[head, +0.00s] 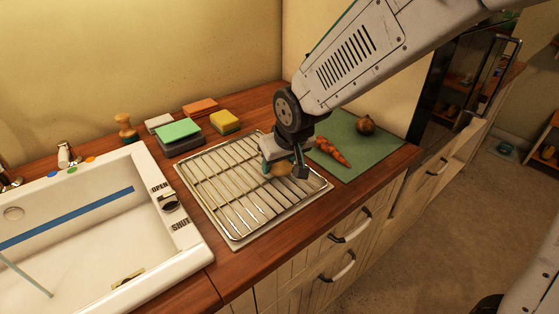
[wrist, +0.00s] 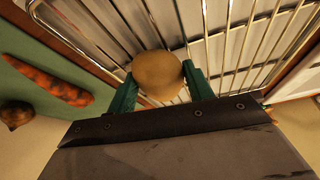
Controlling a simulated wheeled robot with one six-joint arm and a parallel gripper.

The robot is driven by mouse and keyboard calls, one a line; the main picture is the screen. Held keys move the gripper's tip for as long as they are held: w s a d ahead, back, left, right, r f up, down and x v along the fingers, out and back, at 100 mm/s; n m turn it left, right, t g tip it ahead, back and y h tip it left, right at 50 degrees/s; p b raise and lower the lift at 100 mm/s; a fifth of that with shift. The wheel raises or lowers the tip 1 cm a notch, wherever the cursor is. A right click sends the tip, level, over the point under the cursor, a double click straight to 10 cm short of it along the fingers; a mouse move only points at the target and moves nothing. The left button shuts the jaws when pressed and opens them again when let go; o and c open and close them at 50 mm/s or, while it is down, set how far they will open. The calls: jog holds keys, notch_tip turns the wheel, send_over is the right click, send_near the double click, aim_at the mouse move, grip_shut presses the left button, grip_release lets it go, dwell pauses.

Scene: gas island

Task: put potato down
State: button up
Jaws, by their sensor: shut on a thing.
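The potato (wrist: 158,74) is a rounded tan-brown lump between the two green fingers of my gripper (wrist: 159,85). My gripper is shut on it. In the head view my gripper (head: 282,168) and the potato (head: 281,170) are over the right part of the metal drying rack (head: 213,196), close to its bars. I cannot tell whether the potato touches the bars. The rack also shows behind the potato in the wrist view (wrist: 230,45).
A green mat (head: 375,152) right of the rack bears a carrot (head: 331,151) and an onion (head: 366,124). Sponges (head: 225,121) lie behind the rack. A white sink (head: 90,225) is at left. The rack's left and front parts are empty.

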jog(key=shift+f, duration=0.15)
jog(key=o, duration=1.1)
jog(key=v, duration=1.2)
jog(key=s+d+m+g, duration=0.1)
jog(key=s+d, duration=0.5)
jog(key=s, duration=0.1)
jog(key=s+d+r+m+g+h, duration=0.1)
jog(key=s+d+m, duration=0.1)
jog(key=s+d, duration=0.5)
jog(key=s+d+m+g+h, duration=0.1)
jog(key=s+d, duration=0.6)
jog(key=shift+s+d+r+m, duration=0.25)
jog(key=shift+s+r+m, duration=0.05)
jog(key=shift+r+m, duration=0.1)
